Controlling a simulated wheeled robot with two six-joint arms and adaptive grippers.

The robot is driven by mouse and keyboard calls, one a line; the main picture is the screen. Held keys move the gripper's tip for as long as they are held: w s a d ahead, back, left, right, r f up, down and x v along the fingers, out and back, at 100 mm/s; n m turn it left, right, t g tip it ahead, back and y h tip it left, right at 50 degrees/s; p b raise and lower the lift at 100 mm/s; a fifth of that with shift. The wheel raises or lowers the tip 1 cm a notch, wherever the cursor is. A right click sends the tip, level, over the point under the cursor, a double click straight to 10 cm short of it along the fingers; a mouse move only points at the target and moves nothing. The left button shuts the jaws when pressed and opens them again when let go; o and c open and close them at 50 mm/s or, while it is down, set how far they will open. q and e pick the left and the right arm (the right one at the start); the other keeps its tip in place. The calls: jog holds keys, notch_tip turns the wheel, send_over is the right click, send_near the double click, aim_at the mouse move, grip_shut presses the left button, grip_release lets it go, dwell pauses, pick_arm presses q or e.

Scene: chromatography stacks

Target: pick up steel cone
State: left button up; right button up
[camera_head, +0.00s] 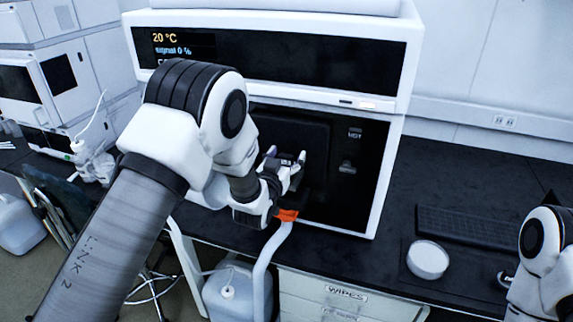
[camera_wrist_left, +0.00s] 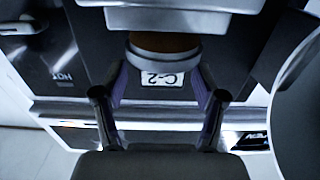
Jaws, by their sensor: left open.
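My left gripper (camera_head: 285,158) is open in front of the dark lower front of the instrument (camera_head: 347,185). In the left wrist view, the two fingers of the left gripper (camera_wrist_left: 162,78) stand apart on either side of a round grey-rimmed piece (camera_wrist_left: 165,57) with a brown band. A white tag reading C-2 (camera_wrist_left: 162,78) shows upside down beside its rim. I cannot tell whether this piece is the steel cone, or whether the fingers touch it. No clear cone shape shows in the head view. My right gripper (camera_head: 505,279) is only partly visible at the right edge.
A round white dish (camera_head: 428,259) sits on a dark mat, with a black keyboard (camera_head: 468,227) behind it. An orange piece (camera_head: 287,215) and white tube (camera_head: 264,268) are just below my left gripper. White drawers (camera_head: 345,295) are under the bench.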

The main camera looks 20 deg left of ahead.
pick_arm(q)
jog(key=shift+w+a+f, duration=0.1)
jog(key=shift+a, duration=0.05)
grip_shut()
